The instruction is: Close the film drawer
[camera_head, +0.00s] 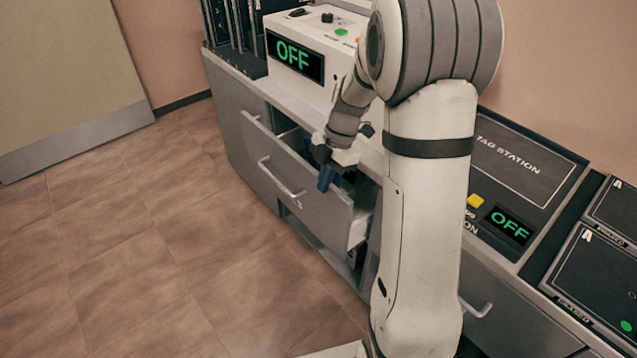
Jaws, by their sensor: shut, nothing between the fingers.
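A grey-fronted drawer (308,205) stands pulled out of the counter below the white box with the display. A metal bar handle (282,180) runs along its front. No label on it shows, so I cannot tell from the picture alone that it is the film drawer. My gripper (327,178) is at the top edge of the drawer front, right of the handle. It is shut, with blue-tipped fingers pointing down and nothing held. I cannot tell if the fingers touch the front. My arm hides part of the drawer's right side and its inside.
A white box with a green OFF display (295,56) stands on the counter. A tag station (525,165) with a yellow button (475,201) is right of my arm. Another closed drawer handle (476,307) shows at lower right. The tiled floor (140,250) at left is clear.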

